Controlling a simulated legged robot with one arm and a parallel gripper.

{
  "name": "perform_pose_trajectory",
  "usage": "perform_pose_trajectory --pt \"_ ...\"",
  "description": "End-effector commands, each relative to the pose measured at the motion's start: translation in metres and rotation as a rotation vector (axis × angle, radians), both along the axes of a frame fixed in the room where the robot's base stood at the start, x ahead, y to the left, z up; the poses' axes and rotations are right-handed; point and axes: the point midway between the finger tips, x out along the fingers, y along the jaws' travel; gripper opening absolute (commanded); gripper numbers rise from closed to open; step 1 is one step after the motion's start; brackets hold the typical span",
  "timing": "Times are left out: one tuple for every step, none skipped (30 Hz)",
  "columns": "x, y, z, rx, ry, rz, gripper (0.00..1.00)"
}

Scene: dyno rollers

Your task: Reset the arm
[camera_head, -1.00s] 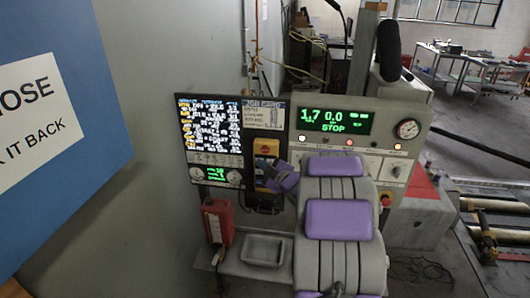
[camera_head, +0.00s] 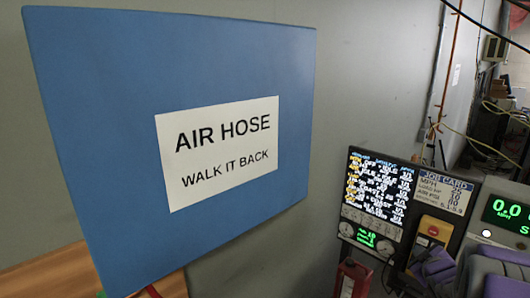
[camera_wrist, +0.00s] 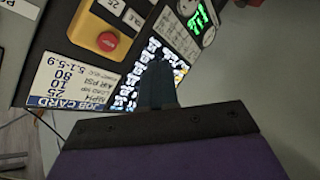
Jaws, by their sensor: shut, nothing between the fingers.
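My arm shows at the right edge of the head view, with purple and grey covers. My gripper (camera_head: 420,258) is in front of the lower part of the control panel, close to the yellow stop box (camera_head: 432,232). In the wrist view my gripper's dark fingers (camera_wrist: 157,72) are together with nothing between them. They point at the panel's lit text screen (camera_wrist: 178,50). The yellow box with its red button (camera_wrist: 107,41) is to the left of the fingers. I cannot tell whether the fingers touch the panel.
A large blue board (camera_head: 110,110) with an "AIR HOSE / WALK IT BACK" sign (camera_head: 222,150) fills the left of the head view. A job card (camera_head: 457,190) is beside the screen (camera_head: 378,190). A red box (camera_head: 352,280) stands below. Grey wall lies between board and panel.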

Motion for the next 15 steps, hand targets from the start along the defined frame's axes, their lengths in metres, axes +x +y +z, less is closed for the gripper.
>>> perform_pose_trajectory --pt "-0.006 0.013 0.001 0.02 0.042 -0.033 0.0" --pt "-0.011 0.019 0.001 0.037 0.068 -0.059 0.0" --pt "-0.018 0.028 0.0 0.059 0.107 -0.093 0.0" --pt "-0.025 0.034 -0.003 0.08 0.138 -0.12 0.0" --pt "-0.033 0.041 -0.004 0.1 0.166 -0.147 0.0" --pt "-0.043 0.051 -0.006 0.126 0.203 -0.179 0.0" --pt "-0.051 0.059 -0.008 0.149 0.233 -0.202 0.0" --pt "-0.06 0.067 -0.011 0.173 0.266 -0.226 0.0" --pt "-0.074 0.079 -0.013 0.202 0.306 -0.256 0.0" --pt "-0.084 0.089 -0.016 0.225 0.336 -0.277 0.0" --pt "-0.094 0.099 -0.019 0.249 0.37 -0.298 0.0" --pt "-0.11 0.113 -0.023 0.281 0.414 -0.324 0.0" --pt "-0.122 0.124 -0.025 0.304 0.447 -0.343 0.0" --pt "-0.134 0.135 -0.028 0.327 0.481 -0.359 0.0" --pt "-0.151 0.15 -0.032 0.359 0.529 -0.382 0.0"
